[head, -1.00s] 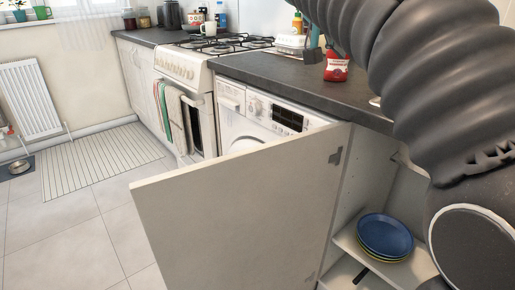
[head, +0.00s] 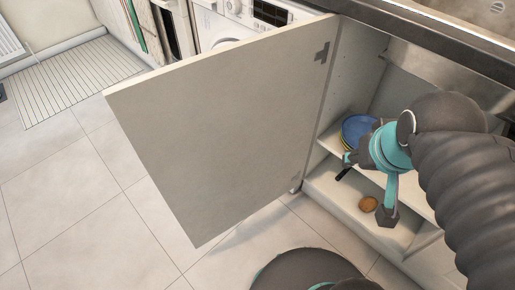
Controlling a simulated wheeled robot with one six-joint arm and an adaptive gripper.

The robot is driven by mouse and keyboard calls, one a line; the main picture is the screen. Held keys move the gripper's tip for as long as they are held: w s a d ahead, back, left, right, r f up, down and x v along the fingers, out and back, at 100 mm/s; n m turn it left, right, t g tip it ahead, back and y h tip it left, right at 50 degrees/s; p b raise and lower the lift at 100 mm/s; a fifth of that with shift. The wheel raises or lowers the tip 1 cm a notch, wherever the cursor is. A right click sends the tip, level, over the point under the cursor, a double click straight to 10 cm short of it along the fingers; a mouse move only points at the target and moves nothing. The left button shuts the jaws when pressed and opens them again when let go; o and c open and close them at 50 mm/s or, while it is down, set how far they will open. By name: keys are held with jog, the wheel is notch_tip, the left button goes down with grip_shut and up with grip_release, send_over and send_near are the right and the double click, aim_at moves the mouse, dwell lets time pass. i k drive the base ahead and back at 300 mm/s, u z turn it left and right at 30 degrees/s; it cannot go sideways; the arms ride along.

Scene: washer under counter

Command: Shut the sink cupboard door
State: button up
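The sink cupboard door (head: 220,130) stands wide open in the head view. It is a pale flat panel hinged at the cupboard's left side, with its inner face toward me. A dark hinge (head: 322,53) shows near its top edge. The open sink cupboard (head: 325,185) is to the right of the door. My gripper (head: 367,188) is in front of the cupboard opening, to the right of the door and apart from it. Its teal fingers are spread and hold nothing that I can see. My arm hides the right part of the cupboard.
Blue and yellow plates (head: 355,130) sit on the cupboard shelf, partly behind my gripper. A small brown round thing (head: 368,204) lies on the cupboard floor. The washing machine (head: 235,15) is behind the door. The tiled floor (head: 75,190) at left is clear, with a striped mat (head: 75,80) beyond.

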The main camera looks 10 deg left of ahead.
aim_at(223, 133)
jog(key=z, duration=3.25)
jog(key=k, duration=2.5)
jog(key=u, duration=1.35)
jog(key=k, duration=0.75)
jog(key=z, duration=0.05)
